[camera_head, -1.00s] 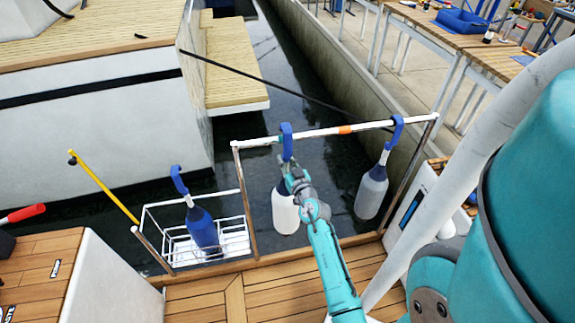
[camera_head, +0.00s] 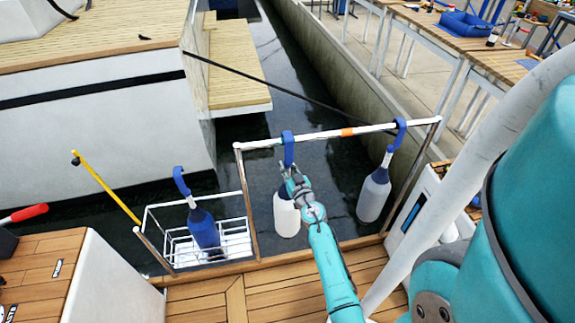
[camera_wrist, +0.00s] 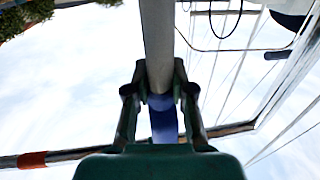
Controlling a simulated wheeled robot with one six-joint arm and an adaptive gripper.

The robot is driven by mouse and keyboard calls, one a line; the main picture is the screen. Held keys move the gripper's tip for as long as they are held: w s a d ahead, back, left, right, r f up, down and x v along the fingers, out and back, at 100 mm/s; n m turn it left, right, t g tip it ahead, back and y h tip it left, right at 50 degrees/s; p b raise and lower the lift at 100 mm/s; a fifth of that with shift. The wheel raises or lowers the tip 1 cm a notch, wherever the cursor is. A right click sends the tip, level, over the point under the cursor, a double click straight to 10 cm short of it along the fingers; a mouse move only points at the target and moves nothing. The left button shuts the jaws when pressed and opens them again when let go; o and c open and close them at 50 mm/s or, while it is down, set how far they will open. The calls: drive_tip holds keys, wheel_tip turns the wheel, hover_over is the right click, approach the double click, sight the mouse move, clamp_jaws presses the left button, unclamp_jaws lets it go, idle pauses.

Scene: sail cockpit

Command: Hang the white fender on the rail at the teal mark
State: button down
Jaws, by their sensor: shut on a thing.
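The white fender (camera_head: 286,218) hangs upright below the white rail (camera_head: 310,136), with its blue hook (camera_head: 288,150) at the rail. I cannot tell whether the hook bears on the rail. My gripper (camera_head: 291,180) is shut on the fender's stem just below the hook. In the wrist view my gripper (camera_wrist: 160,92) has its fingers on both sides of the grey stem (camera_wrist: 157,45), with the blue hook (camera_wrist: 164,126) beyond. No teal mark shows on the rail; the hook covers part of it. An orange mark (camera_head: 347,132) is to the right.
A grey-white fender (camera_head: 373,196) hangs on the rail at the right. A dark blue fender (camera_head: 204,230) stands in a white wire basket (camera_head: 238,243) at the left. A dark line crosses behind the rail. Water lies beyond the deck edge.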

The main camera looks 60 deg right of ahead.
idle(0.3)
drive_tip(key=c, duration=0.9)
unclamp_jaws()
drive_tip(key=shift+f, duration=0.15)
drive_tip(key=shift+s, duration=0.1)
drive_tip(key=v, duration=1.1)
drive_tip(key=shift+s+a, duration=0.3)
